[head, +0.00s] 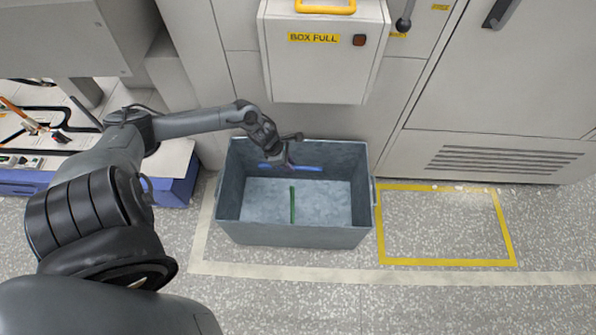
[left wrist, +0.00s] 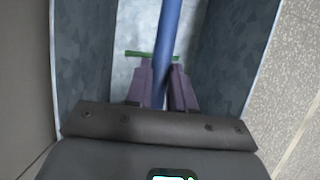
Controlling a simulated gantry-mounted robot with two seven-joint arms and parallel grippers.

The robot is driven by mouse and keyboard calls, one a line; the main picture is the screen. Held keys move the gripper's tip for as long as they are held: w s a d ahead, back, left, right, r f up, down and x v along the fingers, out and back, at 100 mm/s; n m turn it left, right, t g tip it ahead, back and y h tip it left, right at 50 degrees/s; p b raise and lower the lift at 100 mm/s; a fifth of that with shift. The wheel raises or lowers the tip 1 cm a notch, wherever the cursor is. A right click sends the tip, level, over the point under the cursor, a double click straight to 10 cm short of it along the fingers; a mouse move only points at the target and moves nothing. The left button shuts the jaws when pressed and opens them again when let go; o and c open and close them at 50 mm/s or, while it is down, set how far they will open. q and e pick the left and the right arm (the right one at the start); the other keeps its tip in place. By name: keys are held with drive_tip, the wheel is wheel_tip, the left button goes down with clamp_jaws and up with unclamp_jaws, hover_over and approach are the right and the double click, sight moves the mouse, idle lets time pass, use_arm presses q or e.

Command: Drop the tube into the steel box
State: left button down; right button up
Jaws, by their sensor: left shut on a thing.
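The steel box (head: 295,237) stands open on the floor in the middle of the head view. My left gripper (head: 288,163) is over the box's back part, shut on a blue tube (head: 308,168) that lies roughly level across the picture. In the left wrist view the blue tube (left wrist: 168,30) runs up from between the purple fingers of my left gripper (left wrist: 162,85), with the box's walls on both sides. A green strip or tube (head: 292,205) is on the box's floor; it also shows in the left wrist view (left wrist: 138,54). My right gripper is not in view.
A machine housing labelled "BOX FULL" (head: 320,75) overhangs just behind the box. A workbench with a blue edge (head: 180,190) is at the left. A yellow floor outline (head: 448,262) right of the box encloses clear floor.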

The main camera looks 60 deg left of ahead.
use_arm(q)
wheel_tip(320, 180, down, 6)
drive_tip(key=b, duration=0.4)
drive_tip(key=shift+a, duration=0.1)
drive_tip(key=c, duration=0.9)
unclamp_jaws()
drive_tip(key=p+v, duration=0.5)
drive_tip(key=v, duration=0.5)
drive_tip(key=shift+s+r+p, duration=0.15)
drive_tip(key=shift+r+p, duration=0.2)
drive_tip(key=shift+r, duration=0.1)
